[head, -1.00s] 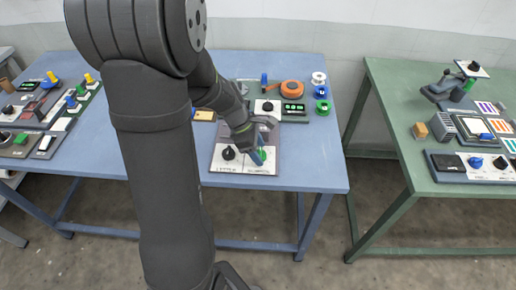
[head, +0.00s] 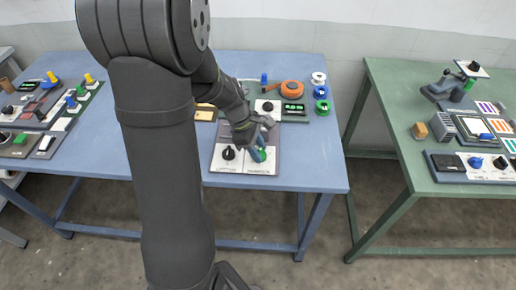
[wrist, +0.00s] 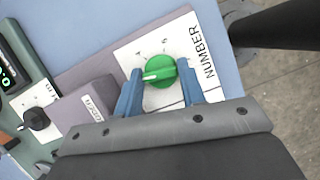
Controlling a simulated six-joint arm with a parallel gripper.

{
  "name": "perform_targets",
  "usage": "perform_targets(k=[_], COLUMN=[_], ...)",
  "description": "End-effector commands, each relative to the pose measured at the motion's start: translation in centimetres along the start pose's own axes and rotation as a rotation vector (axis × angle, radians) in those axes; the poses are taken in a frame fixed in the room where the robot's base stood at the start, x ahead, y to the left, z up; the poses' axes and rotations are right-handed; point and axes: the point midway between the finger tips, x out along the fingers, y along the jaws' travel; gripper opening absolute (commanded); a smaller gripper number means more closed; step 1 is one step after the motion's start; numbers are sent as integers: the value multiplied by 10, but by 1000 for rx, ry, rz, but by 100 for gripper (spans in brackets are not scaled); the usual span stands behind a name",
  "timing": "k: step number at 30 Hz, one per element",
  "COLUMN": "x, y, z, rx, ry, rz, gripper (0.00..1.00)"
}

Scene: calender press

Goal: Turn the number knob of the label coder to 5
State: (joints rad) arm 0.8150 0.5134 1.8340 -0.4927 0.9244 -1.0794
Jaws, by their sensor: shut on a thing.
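The label coder (head: 216,160) is a grey unit with white panels at the front of the blue table. Its green number knob (wrist: 160,69) is round with a white pointer, beside the word NUMBER on the panel (wrist: 205,45). The pointer aims left in the wrist view, away from that word. The small marks around the knob are too blurred to read surely. My gripper (wrist: 161,72) has its blue fingers on both sides of the green knob, shut on it. In the head view my gripper (head: 261,150) partly covers the knob (head: 263,155). A black knob (head: 228,153) sits on the coder's left panel.
Behind the coder stand a unit with a black knob (head: 267,106), a green display (head: 293,107), an orange reel (head: 291,88) and spools (head: 322,106). More panels (head: 35,120) fill the table's left. A green table (head: 400,170) stands apart at right.

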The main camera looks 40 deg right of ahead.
Motion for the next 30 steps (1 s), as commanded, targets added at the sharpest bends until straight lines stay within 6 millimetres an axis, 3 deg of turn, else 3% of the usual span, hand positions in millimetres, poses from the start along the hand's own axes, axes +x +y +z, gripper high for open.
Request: perform_targets(k=[30], x=[1], y=[6], z=[3], rx=[888], ry=[1], rz=[-367], gripper=[14])
